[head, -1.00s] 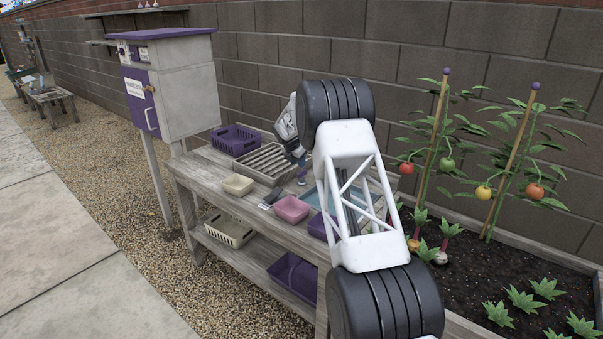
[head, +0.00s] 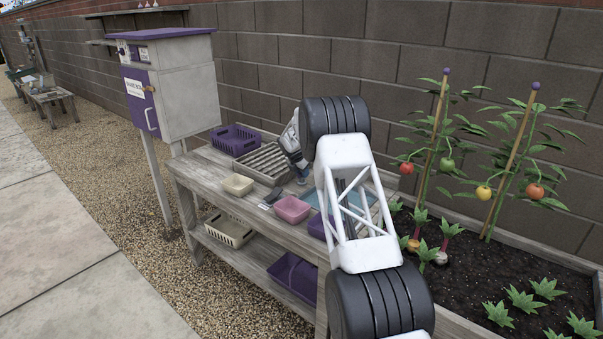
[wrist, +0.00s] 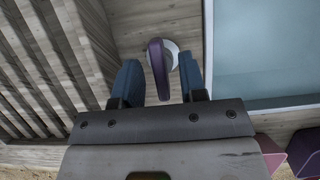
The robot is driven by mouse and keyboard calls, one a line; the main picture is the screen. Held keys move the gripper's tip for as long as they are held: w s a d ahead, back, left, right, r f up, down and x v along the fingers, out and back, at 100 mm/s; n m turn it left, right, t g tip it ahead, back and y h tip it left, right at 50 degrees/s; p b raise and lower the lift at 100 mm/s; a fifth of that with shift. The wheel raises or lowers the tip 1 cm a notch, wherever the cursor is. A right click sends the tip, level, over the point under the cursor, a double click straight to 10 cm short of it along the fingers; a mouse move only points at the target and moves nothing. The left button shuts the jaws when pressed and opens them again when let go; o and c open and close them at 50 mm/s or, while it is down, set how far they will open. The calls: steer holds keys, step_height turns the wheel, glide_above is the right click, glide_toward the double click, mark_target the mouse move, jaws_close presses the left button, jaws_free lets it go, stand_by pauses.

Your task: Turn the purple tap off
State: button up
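The purple tap (wrist: 157,68) shows in the wrist view as a lever on a round pale base, on the wooden bench top beside the pale blue basin (wrist: 268,50). My gripper (wrist: 160,72) is open, with one blue finger on each side of the lever. A gap shows between the lever and both fingers, so neither looks to be touching it. In the head view my gripper (head: 301,170) points down at the bench between the slatted rack and the basin. I cannot make out the tap there behind the gripper and arm.
A slatted rack (head: 263,164) stands close left of the gripper. A purple basket (head: 235,140), a cream tub (head: 238,185) and a pink tub (head: 292,209) are on the bench (head: 215,180). The block wall (head: 400,80) is behind; tomato plants (head: 440,150) are at the right.

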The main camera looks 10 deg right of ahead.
jaws_close()
steer(key=shift+m, duration=0.3)
steer(key=m+g+h, duration=0.1)
steer(key=m, duration=0.3)
steer(key=m+g, duration=0.2)
steer(key=m, duration=0.2)
steer(key=shift+w+m, duration=0.15)
steer(key=shift+m, duration=0.15)
steer(key=m+g, duration=0.2)
steer(key=m, duration=0.2)
steer(key=shift+f, duration=0.1)
steer(key=shift+w+m+g+y, duration=0.1)
steer(key=shift+m+g+y, duration=0.25)
steer(key=shift+m, duration=0.85)
steer(key=shift+m+g+y, duration=0.15)
steer(key=shift+m+g, duration=0.3)
steer(key=shift+m, duration=0.75)
